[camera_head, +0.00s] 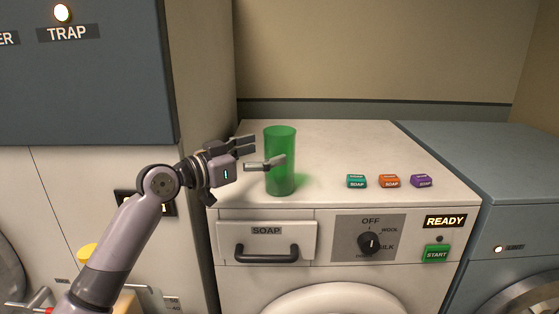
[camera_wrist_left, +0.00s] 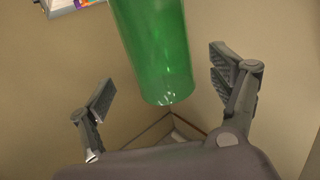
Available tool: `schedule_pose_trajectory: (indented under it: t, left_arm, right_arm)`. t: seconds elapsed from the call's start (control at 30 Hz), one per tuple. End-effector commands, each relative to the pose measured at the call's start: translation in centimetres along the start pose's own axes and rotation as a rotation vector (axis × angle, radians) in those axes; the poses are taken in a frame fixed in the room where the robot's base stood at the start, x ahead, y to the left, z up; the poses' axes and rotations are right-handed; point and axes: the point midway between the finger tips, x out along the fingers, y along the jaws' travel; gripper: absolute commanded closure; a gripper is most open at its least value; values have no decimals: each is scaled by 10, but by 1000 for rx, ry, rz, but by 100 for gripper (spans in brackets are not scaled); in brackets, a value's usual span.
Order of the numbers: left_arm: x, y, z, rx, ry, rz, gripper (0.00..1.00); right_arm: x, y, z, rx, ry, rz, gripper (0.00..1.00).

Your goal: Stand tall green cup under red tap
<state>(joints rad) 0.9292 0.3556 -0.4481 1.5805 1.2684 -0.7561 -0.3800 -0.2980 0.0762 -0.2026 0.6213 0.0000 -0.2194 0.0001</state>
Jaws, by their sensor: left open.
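The tall green cup (camera_head: 281,180) stands upright on the white washing machine's top, near its left front edge. My left gripper (camera_head: 268,151) is open at the cup's left side, and one finger reaches across the front of the cup. In the left wrist view the green see-through cup (camera_wrist_left: 155,45) shows between and beyond the two spread fingers of the left gripper (camera_wrist_left: 163,78). I cannot tell whether a finger touches it. No red tap can be made out for certain. My right gripper is not in view.
Teal (camera_head: 356,181), orange (camera_head: 389,181) and purple (camera_head: 421,181) soap blocks lie right of the cup. The washing machine top (camera_head: 340,140) is otherwise clear. A small red part (camera_head: 41,296) shows at lower left.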

Motion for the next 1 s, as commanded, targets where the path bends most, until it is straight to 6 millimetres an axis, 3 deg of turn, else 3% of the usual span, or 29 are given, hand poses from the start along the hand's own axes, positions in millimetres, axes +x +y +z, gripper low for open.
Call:
schedule_pose_trajectory:
  t: [0.2,0.3,0.63,1.0]
  left_arm:
    - [32,-1,-6,-5,0,2,16]
    - [44,-1,-3,-3,0,2,16]
    - [49,-2,0,0,0,0,17]
    - [49,-2,0,-1,0,0,41]
  right_arm:
    - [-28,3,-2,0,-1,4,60]
    - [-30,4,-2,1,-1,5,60]
    - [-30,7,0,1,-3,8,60]
    - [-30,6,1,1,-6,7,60]
